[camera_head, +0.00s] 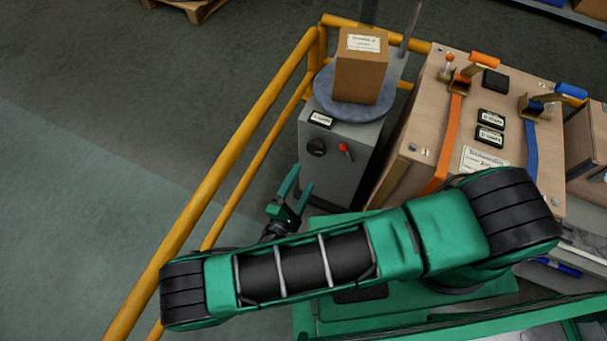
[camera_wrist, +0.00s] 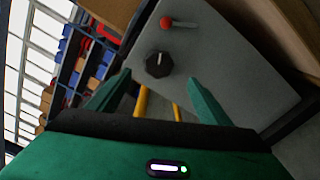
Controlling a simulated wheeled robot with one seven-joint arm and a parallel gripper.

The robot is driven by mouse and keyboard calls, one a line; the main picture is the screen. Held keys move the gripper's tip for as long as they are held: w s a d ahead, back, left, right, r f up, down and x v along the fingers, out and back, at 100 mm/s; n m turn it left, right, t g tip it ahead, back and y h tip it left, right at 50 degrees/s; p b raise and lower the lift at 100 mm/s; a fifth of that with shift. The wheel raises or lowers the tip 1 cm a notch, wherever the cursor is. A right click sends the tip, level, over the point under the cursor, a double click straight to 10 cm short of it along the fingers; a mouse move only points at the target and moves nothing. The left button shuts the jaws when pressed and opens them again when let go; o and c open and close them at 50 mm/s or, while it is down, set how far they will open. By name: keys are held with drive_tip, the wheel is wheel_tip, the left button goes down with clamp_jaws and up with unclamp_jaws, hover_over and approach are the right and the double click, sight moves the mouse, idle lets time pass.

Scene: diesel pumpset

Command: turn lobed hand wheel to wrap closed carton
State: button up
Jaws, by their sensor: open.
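The lobed hand wheel (camera_head: 316,147) is a black knob on the front of a grey cabinet (camera_head: 345,175). In the wrist view the hand wheel (camera_wrist: 159,64) shows a white pointer mark and lies beyond the fingertips, between them. My gripper (camera_head: 293,190) is open and empty, in front of and below the hand wheel, apart from it. Its two green fingers (camera_wrist: 160,92) also show in the wrist view. A closed brown carton (camera_head: 360,75) with a white label stands on the round grey turntable (camera_head: 322,95) on top of the cabinet.
A red-tipped lever (camera_head: 345,150) sits just right of the hand wheel; it shows in the wrist view (camera_wrist: 166,22). Yellow rails (camera_head: 240,150) run along the left. A wooden crate (camera_head: 415,140) with orange and blue straps stands close on the right.

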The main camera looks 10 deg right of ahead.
sight(314, 152)
drive_tip(key=w+d+n, duration=0.1)
drive_tip(key=w+n, duration=0.2)
drive_tip(key=n, duration=0.1)
drive_tip(key=w+d+n, duration=0.2)
drive_tip(key=w+n, duration=0.2)
drive_tip(key=w+d+n, duration=0.2)
drive_tip(key=w+n, duration=0.1)
drive_tip(key=n, duration=0.2)
drive_tip(key=shift+w+d+f, duration=0.2)
drive_tip(key=shift+w, duration=0.1)
idle(0.3)
drive_tip(key=c, duration=1)
